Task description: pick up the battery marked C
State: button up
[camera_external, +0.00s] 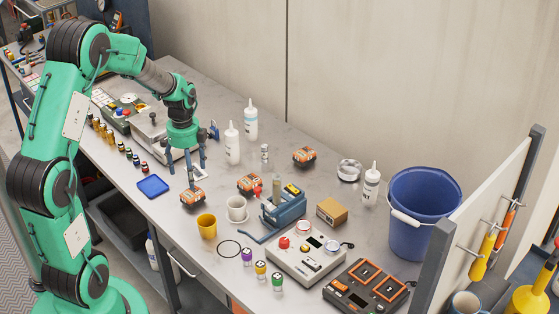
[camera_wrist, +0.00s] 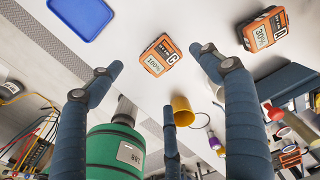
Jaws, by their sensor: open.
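The battery marked C (camera_wrist: 160,55) is an orange and black block with a label reading C and 100%. It lies on the workbench. In the external view this battery (camera_external: 192,197) sits just below my gripper (camera_external: 188,172), close to a blue tray (camera_external: 153,186). My gripper (camera_wrist: 155,62) is open and empty, its blue-grey fingers spread apart. The battery shows between and beyond the fingertips in the wrist view, apart from them.
A second battery (camera_wrist: 263,30), apparently marked A with 30%, lies to the right; a third battery (camera_external: 304,156) is farther back. A yellow cup (camera_external: 206,226), white mug (camera_external: 236,208) and white bottle (camera_external: 232,145) stand nearby. The bench between tray and battery is bare.

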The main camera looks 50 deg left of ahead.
aim_at(192, 193)
jog(key=shift+f+b, duration=0.3)
jog(key=shift+f, duration=2.05)
jog(key=shift+f+b, duration=0.75)
jog(key=shift+f, duration=1.85)
jog(key=c, duration=1.7)
